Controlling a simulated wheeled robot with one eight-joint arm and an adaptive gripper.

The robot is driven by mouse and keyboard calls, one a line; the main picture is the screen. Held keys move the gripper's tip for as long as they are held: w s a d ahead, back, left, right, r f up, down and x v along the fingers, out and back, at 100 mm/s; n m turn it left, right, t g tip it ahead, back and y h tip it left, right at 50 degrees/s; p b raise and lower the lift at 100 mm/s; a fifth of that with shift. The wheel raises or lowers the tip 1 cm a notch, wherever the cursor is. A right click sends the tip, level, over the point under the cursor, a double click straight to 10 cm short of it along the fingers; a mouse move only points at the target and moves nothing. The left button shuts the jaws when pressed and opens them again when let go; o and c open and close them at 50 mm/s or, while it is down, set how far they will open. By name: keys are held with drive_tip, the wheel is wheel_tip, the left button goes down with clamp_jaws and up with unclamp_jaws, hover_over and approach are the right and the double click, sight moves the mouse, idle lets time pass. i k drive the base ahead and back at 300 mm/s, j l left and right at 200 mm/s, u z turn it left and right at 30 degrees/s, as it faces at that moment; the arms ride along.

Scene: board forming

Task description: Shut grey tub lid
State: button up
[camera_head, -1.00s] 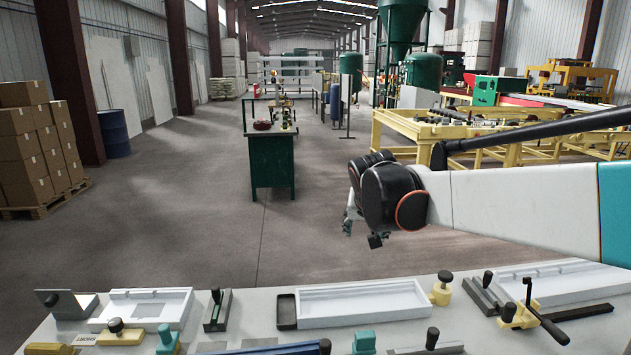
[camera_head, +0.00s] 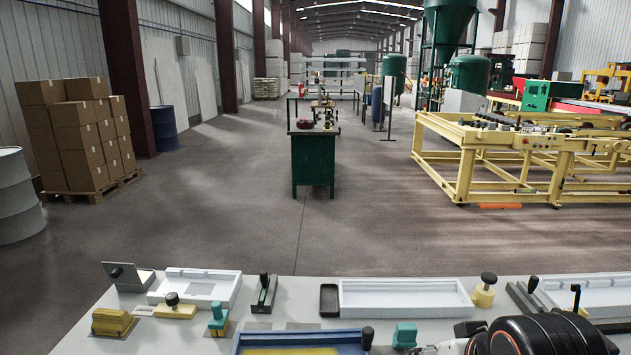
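A small grey tub (camera_head: 138,285) sits at the far left of the white work table. Its lid (camera_head: 119,273) stands raised and tilted at the tub's left side, with a black knob on it, so the tub is open. My gripper (camera_head: 468,333) is low at the right front of the table, far from the tub. Only its black rounded body and some small grey parts show at the bottom edge. Its fingers are mostly hidden or cut off, and I cannot see anything held.
White trays (camera_head: 215,275) (camera_head: 405,312), a yellow knobbed block (camera_head: 175,312), a teal-handled tool (camera_head: 217,320) and a blue-rimmed tray (camera_head: 300,336) crowd the table (camera_head: 90,345). Floor beyond the table is open. A green cabinet (camera_head: 313,165) stands farther off.

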sight(118, 273)
drive_tip(key=u, duration=1.5)
